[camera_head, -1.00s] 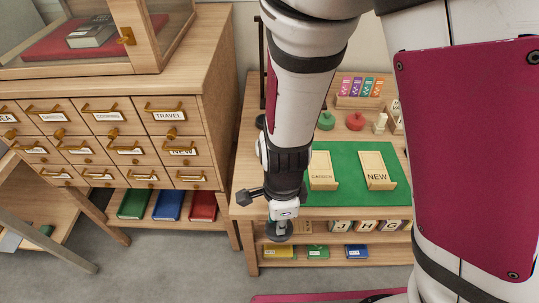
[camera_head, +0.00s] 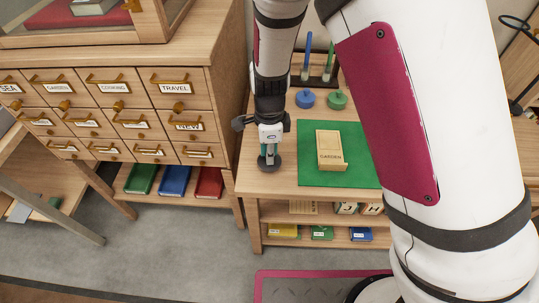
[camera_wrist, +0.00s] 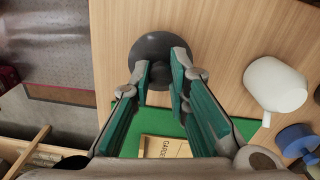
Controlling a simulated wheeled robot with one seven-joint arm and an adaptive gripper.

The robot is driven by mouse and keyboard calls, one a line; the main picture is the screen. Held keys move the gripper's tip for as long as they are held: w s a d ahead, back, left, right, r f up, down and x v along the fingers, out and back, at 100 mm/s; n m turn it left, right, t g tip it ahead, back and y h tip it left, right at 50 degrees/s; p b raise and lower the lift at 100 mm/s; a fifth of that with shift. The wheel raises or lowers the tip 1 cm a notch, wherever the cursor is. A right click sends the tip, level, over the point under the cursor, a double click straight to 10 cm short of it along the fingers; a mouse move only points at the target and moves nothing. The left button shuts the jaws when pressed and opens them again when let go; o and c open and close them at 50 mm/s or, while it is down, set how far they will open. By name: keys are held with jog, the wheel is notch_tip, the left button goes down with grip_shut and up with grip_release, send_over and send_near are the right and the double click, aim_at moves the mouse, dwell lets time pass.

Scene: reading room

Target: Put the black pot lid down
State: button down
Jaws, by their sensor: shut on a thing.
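The black pot lid (camera_wrist: 153,47) is a dark round disc under my fingers in the wrist view. In the head view the lid (camera_head: 270,166) is over the front left part of the wooden table (camera_head: 253,180), left of the green mat. My gripper (camera_head: 269,150) points down from above and is shut on the lid's middle. Its two green-padded fingers (camera_wrist: 160,80) also show in the wrist view, one on each side of the lid's middle. I cannot tell whether the lid touches the tabletop.
A green mat (camera_head: 310,178) bears a wooden GARDEN tray (camera_head: 330,150). A white mug (camera_wrist: 275,85) lies right of the lid in the wrist view. Blue (camera_head: 305,98) and green (camera_head: 337,99) knobbed pieces stand farther back. A drawer cabinet (camera_head: 225,100) stands left.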

jog(key=shift+f, duration=1)
jog(key=shift+f, duration=0.15)
jog(key=c, duration=1.5)
grip_release()
jog(key=shift+c, duration=0.2)
notch_tip(320, 180, up, 12)
jog(key=p, duration=0.1)
jog(key=shift+r, duration=0.2)
jog(key=shift+r, duration=0.1)
